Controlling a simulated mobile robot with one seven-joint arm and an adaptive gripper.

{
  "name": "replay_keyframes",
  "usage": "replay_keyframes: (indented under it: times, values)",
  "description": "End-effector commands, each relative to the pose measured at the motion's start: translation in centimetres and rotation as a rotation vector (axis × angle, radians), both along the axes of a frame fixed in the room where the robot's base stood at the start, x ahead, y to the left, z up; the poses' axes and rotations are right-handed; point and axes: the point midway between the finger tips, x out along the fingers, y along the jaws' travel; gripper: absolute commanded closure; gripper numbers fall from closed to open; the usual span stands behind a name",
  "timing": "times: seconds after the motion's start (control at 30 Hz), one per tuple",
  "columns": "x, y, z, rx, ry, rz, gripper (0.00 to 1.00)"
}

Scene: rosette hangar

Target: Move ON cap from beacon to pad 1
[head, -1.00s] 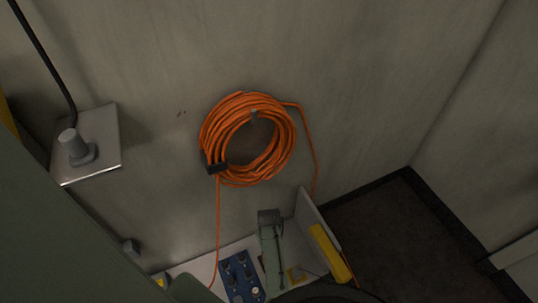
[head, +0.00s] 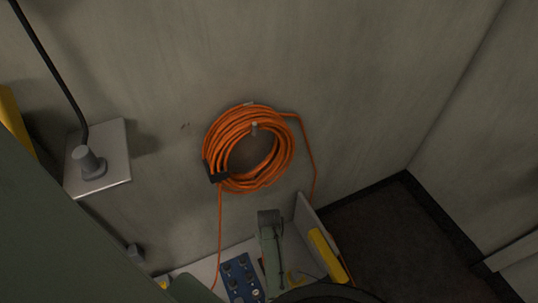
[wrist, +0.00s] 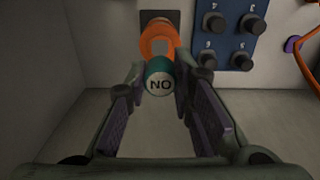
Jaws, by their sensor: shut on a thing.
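In the wrist view my gripper (wrist: 160,88) has its two fingers on either side of the ON cap (wrist: 159,77) and is shut on it. The cap is teal with a pale round face, and its lettering looks upside down, like "NO". An orange ring-shaped piece (wrist: 158,38) stands right behind the cap on a dark square mount; I take it for the beacon. I cannot tell whether cap and orange piece touch. A blue board (wrist: 232,30) with several dark numbered knobs, likely the pads, is at upper right. The blue board also shows in the head view (head: 240,277).
A pale tray wall (head: 303,212) borders the work area, with a yellow cylinder (head: 325,254) beside it. An orange cable coil (head: 247,150) hangs on the grey wall. A metal plate with a grey knob (head: 88,162) is at left. In the wrist view a purple ring (wrist: 293,44) sits at far right.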

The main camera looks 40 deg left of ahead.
Motion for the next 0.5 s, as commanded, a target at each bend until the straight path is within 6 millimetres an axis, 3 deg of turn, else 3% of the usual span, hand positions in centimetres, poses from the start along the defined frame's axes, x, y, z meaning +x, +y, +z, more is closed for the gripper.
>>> replay_keyframes:
  times: [0.33, 0.5]
  values:
    - [-0.8, 0.3, -0.5, -0.001, 0.002, 0.020, 1.00]
    - [-5.4, 1.5, -2.7, -0.004, 0.005, 0.134, 1.00]
